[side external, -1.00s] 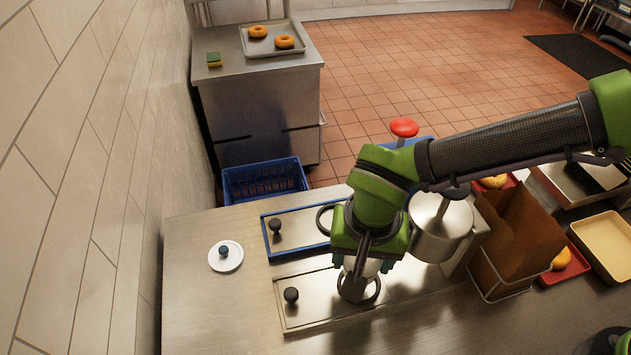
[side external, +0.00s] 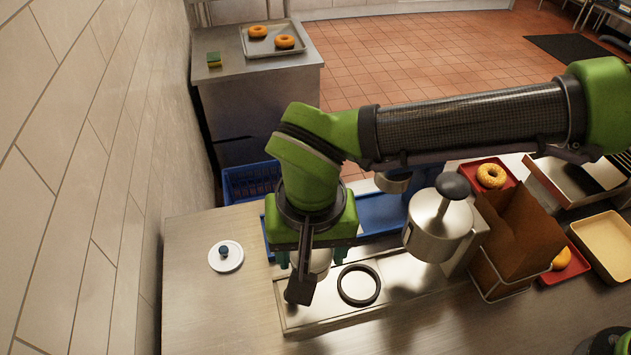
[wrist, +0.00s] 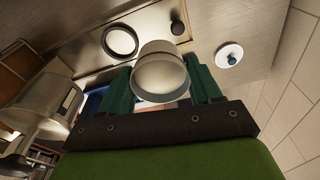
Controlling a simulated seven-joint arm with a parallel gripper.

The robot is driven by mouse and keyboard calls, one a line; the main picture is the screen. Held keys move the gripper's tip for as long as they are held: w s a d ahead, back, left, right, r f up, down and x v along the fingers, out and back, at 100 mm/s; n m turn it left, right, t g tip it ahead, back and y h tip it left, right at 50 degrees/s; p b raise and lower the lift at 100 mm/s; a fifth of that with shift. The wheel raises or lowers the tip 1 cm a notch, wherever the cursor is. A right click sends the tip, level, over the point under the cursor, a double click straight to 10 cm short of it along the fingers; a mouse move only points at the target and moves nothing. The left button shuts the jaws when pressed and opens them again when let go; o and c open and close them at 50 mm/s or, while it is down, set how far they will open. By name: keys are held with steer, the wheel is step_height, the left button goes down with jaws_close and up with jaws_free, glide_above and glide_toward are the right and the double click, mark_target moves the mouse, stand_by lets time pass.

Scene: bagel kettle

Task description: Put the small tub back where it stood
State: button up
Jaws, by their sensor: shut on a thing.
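The small tub (wrist: 160,75), pale and round, is held between the green fingers of my gripper (wrist: 160,92) in the wrist view. In the side view my gripper (side external: 312,260) hangs above the beige-edged steel tray, and part of the tub (side external: 321,263) shows behind my wrist. The tub appears raised above the tray, just left of a black ring (side external: 358,284). The ring is empty and also shows in the wrist view (wrist: 120,41). My wrist hides the tub's underside and the left part of the tray in the side view.
A white lid with a dark knob (side external: 226,257) lies on the counter at left. A blue-edged tray (side external: 380,216) lies behind, partly hidden by my arm. A steel pot with a black knob (side external: 438,226) and a brown bag holder (side external: 515,240) stand right.

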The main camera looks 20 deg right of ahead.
steer(key=a+f+n, duration=0.2)
steer(key=a+n, duration=0.1)
steer(key=a+f+n, duration=0.2)
steer(key=a+f, duration=0.1)
steer(key=a, duration=0.1)
steer(key=a+f+n+y, duration=0.1)
steer(key=a+f+n, duration=0.2)
steer(key=a, duration=0.1)
steer(key=shift+a+f+n, duration=0.1)
steer(key=shift+n, duration=0.2)
steer(key=n, duration=0.1)
steer(key=w+a+n, duration=0.1)
steer(key=n, duration=0.1)
steer(key=a+n, duration=0.1)
steer(key=shift+w+a+f+n+g, duration=0.15)
steer(key=shift+w+f+n+g, duration=0.15)
steer(key=shift+f, duration=0.05)
steer(key=shift+w+a+r+n, duration=0.1)
steer(key=shift+w+r+n, duration=0.2)
steer(key=shift+r+n, duration=0.4)
steer(key=shift+n, duration=0.4)
steer(key=shift+y, duration=0.3)
steer(key=shift+f, duration=2.5)
steer(key=shift+f, duration=0.15)
steer(key=o, duration=1.2)
